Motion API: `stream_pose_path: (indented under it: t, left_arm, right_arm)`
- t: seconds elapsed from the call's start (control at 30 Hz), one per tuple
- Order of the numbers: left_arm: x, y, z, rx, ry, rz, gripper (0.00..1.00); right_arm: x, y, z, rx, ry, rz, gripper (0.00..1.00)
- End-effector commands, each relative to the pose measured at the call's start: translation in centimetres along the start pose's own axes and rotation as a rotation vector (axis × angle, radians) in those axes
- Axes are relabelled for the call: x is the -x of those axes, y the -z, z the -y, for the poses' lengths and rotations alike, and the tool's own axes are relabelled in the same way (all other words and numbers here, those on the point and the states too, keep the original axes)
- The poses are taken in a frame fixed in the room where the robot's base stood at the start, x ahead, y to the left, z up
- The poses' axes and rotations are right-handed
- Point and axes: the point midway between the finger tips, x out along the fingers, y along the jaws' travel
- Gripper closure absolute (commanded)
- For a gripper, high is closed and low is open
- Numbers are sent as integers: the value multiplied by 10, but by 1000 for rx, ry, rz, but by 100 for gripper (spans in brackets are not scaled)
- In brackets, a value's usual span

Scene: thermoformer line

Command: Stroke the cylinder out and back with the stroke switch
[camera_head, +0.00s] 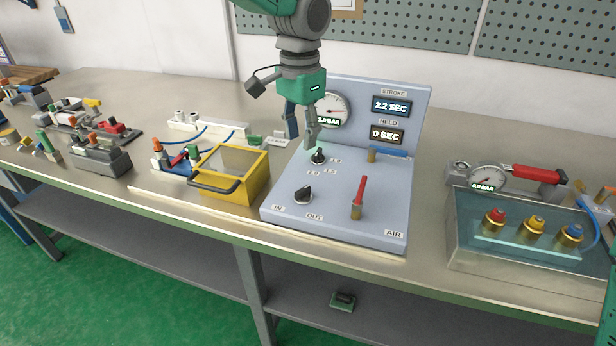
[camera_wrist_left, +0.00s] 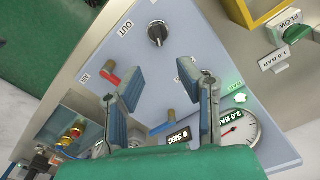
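The blue-grey cylinder panel (camera_head: 335,215) stands on the bench. Its black stroke switch (camera_head: 303,196) sits near the IN and OUT labels; it also shows in the wrist view (camera_wrist_left: 158,33). I cannot tell which way it points. The STROKE display (camera_head: 391,106) reads 2.2 SEC and the HELD display (camera_head: 387,135) reads 0 SEC. A smaller black dial (camera_head: 318,157) with numbers lies behind the switch. My left gripper (camera_head: 303,136) is over the back of the panel, above this dial, apart from the switch. Its fingers (camera_wrist_left: 165,95) are open and empty.
A red lever (camera_head: 361,192) by the AIR label and a blue-handled valve (camera_head: 390,151) rise from the panel. A gauge (camera_head: 331,110) reads about 2.0 BAR. A yellow box (camera_head: 245,187) stands close on the left. A fixture with gauge and brass fittings (camera_head: 490,258) is at right.

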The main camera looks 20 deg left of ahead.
Motion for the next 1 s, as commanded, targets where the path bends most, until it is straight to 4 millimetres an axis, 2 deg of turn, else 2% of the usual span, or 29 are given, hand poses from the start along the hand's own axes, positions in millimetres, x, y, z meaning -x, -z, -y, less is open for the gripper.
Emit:
stream_pose_path:
  t: [0.17, 0.4, 0.6, 0.8, 1.0]
  left_arm:
    - [-20, -1, -1, 0, -2, 4, 69]
    - [-74, 1, 0, 0, -5, 8, 69]
    - [-111, 0, 0, 0, -4, 5, 69]
    - [-132, 0, 0, 0, -2, 3, 69]
    - [-139, 0, 0, 0, -2, 2, 69]
  right_arm:
    - [-1, -1, 0, 0, 0, 2, 100]
    - [-2, -1, 0, 0, 0, 2, 100]
    - [-2, -1, 0, 0, 0, 1, 100]
    - [-2, -1, 0, 0, 0, 1, 100]
    - [-2, -1, 0, 0, 0, 1, 100]
